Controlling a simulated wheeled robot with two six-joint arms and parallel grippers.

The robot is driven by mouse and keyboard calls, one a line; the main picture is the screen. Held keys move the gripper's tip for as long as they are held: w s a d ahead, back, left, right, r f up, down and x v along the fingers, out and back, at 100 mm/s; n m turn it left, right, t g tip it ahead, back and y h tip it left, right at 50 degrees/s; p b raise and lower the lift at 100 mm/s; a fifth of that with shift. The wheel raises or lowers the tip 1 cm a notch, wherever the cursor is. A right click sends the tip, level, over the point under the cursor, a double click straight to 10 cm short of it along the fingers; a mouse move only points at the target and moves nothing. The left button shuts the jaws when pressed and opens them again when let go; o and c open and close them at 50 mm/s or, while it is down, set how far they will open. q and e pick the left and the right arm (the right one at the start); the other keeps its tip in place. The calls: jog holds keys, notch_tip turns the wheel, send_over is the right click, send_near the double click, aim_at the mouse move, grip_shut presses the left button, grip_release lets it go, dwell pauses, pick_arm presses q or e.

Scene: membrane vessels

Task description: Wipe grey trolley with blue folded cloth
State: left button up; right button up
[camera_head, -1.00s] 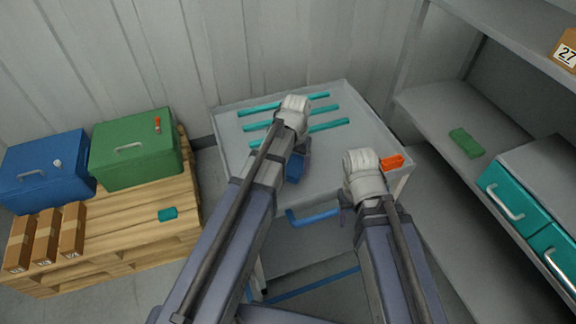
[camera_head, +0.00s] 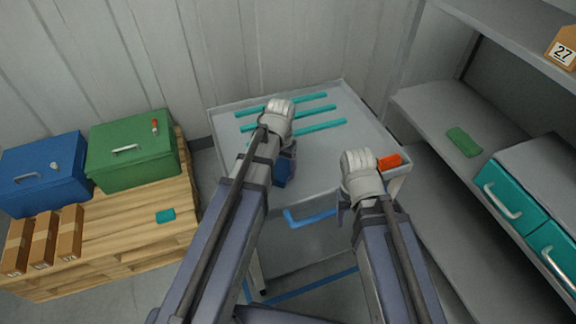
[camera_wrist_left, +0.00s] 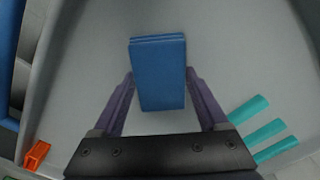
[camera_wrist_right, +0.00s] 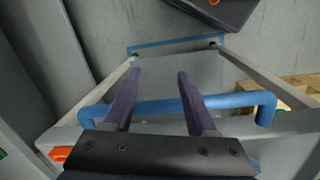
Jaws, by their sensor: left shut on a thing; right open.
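The grey trolley (camera_head: 345,150) stands in the middle of the head view, with a blue push handle (camera_head: 310,217) on its near side. My left gripper (camera_wrist_left: 160,78) is shut on the blue folded cloth (camera_wrist_left: 160,60), over the trolley top. The cloth also shows in the head view (camera_head: 284,172), partly hidden by my left arm. I cannot tell whether it touches the top. My right gripper (camera_wrist_right: 159,72) is open and empty at the near right of the trolley. Its fingers cross in front of the handle in the right wrist view; contact is unclear.
Several teal bars (camera_head: 290,112) lie at the back of the trolley top, and an orange thing (camera_head: 389,161) is at its right edge. A pallet (camera_head: 110,232) with a blue box (camera_head: 42,172) and green box (camera_head: 132,155) stands left. Shelving (camera_head: 440,140) stands right.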

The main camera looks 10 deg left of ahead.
pick_arm(q)
jog(key=shift+a, duration=0.1)
notch_tip(320, 180, up, 6)
jog(key=p, duration=0.6)
dwell(0.4)
notch_tip(320, 180, up, 3)
jog(key=p, duration=0.3)
dwell(0.6)
